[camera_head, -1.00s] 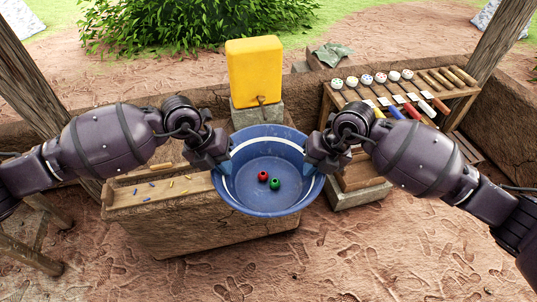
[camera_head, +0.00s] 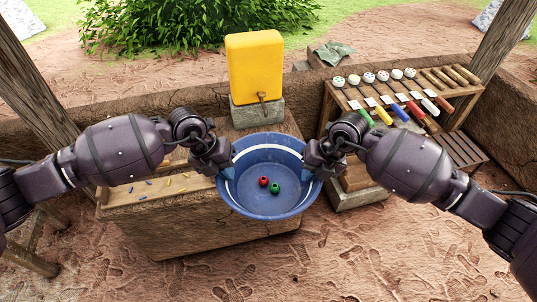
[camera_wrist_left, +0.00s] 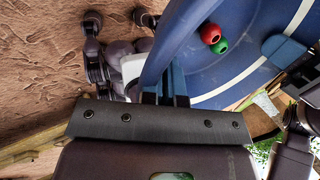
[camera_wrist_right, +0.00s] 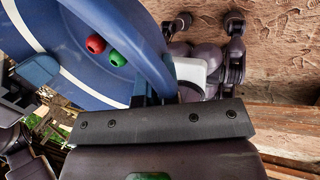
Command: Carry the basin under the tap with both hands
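The blue basin (camera_head: 246,194) has a white band inside and is roughly level. Red (camera_head: 263,181) and green (camera_head: 275,188) round objects lie on its floor. My left gripper (camera_head: 228,168) is shut on the basin's left rim, and my right gripper (camera_head: 313,168) on its right rim. Both wrist views show the basin wall between the fingers (camera_wrist_left: 165,88) (camera_wrist_right: 153,92). The tap (camera_head: 262,97) is on the front of a yellow container (camera_head: 254,68), behind the basin's far rim. I cannot tell whether the basin touches the bench below.
The yellow container stands on a grey block (camera_head: 257,115). The mud bench (camera_head: 160,225) below has a wooden tray (camera_head: 150,203) with small coloured pieces at left. A wooden rack (camera_head: 330,108) with brushes and coloured tools stands at right. The ground in front is clear.

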